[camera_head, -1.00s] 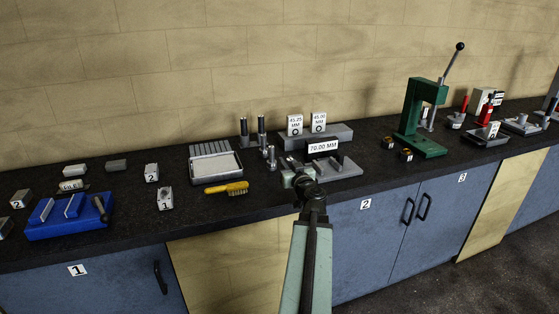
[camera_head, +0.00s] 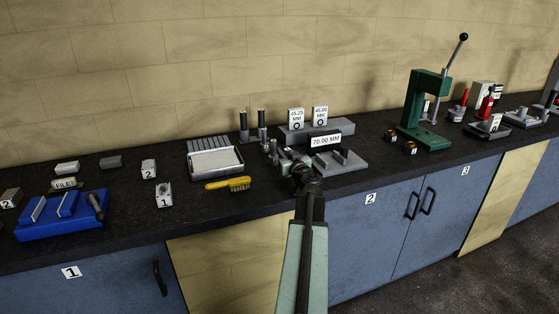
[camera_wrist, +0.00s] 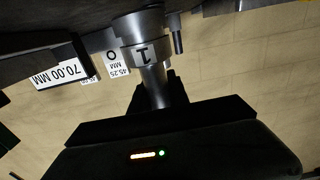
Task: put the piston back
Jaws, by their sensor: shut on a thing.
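My gripper (camera_wrist: 158,95) is shut on the narrow rod of a grey metal piston (camera_wrist: 155,82) in the wrist view, which looks upside down. A wider collar marked 1 (camera_wrist: 146,55) lies along the same axis, with a still wider grey section beyond it. I cannot tell whether its far end touches anything. In the head view my gripper (camera_head: 299,167) is over the counter, left of the 70.00 MM sign (camera_head: 326,140), and the held piston is hard to make out. Two dark-topped grey cylinders (camera_head: 244,124) stand behind it to the left.
A grey fixture with upright plates (camera_head: 345,160) lies right of my gripper. A pale-filled tray (camera_head: 215,162) and a yellow brush (camera_head: 228,183) lie to the left. A grey block with two size signs (camera_head: 317,132) is behind. The green press (camera_head: 425,110) stands farther right.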

